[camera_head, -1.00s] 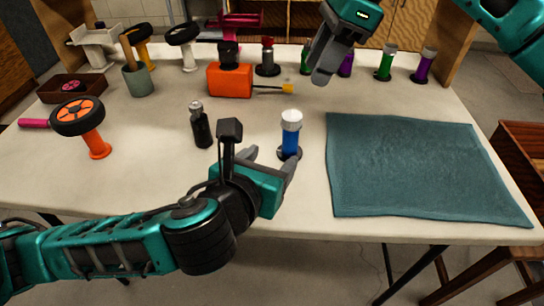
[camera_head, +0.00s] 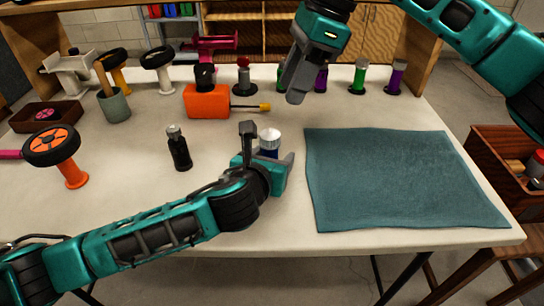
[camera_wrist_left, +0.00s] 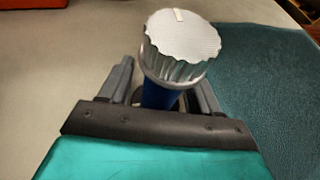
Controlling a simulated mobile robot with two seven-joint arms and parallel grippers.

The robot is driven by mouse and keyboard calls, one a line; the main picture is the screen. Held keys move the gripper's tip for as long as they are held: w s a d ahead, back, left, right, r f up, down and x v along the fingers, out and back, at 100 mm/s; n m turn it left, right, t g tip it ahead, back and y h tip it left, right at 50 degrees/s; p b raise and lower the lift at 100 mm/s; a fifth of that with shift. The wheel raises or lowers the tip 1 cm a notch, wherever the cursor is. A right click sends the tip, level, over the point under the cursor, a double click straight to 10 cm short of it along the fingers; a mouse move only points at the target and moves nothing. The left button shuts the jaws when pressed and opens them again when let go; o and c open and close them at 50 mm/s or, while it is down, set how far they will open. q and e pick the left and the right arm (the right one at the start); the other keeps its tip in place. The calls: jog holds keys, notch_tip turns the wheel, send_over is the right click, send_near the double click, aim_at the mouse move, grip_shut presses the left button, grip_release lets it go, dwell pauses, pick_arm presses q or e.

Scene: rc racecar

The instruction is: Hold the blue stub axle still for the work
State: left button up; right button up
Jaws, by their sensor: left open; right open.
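The blue stub axle (camera_head: 269,150) stands upright on the table beside the teal mat, with a ridged silver cap on top. In the head view my left gripper (camera_head: 272,165) hides most of its blue shaft. In the left wrist view the silver cap (camera_wrist_left: 182,48) is close in front and the blue shaft (camera_wrist_left: 160,95) stands between the two grey fingers of my left gripper (camera_wrist_left: 162,90). The fingers are open around it; contact cannot be told. My right gripper (camera_head: 296,88) is open and empty, farther back above the table.
The teal mat (camera_head: 400,180) lies flat to the right. A black bottle (camera_head: 179,150) and an orange stand with a wheel (camera_head: 70,165) are to the left. An orange box (camera_head: 207,102) and several coloured posts, including a green one (camera_head: 359,75), stand at the back.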

aim_at(270, 134)
pick_arm(q)
jog(key=shift+c, duration=0.4)
jog(key=c, duration=1)
pick_arm(e)
jog(key=o, duration=0.3)
jog(key=shift+a+r+n, duration=0.2)
jog(key=shift+a+n, duration=0.15)
jog(key=shift+n, duration=0.05)
jog(key=shift+o, duration=0.5)
jog(key=n+h, duration=0.1)
jog(key=a+r+n, duration=0.1)
jog(key=a+n+h, duration=0.1)
jog(key=shift+s+a+r+n+h, duration=0.15)
jog(key=shift+a+r+n+h, duration=0.15)
jog(key=shift+n, duration=0.1)
jog(key=f, duration=0.3)
jog(key=f+n+h, duration=0.1)
jog(key=f, duration=0.3)
jog(key=f+n, duration=0.1)
jog(key=f, duration=0.3)
jog(key=shift+s+a+t, duration=0.15)
jog(key=shift+a+t, duration=0.15)
jog(key=shift+a, duration=0.1)
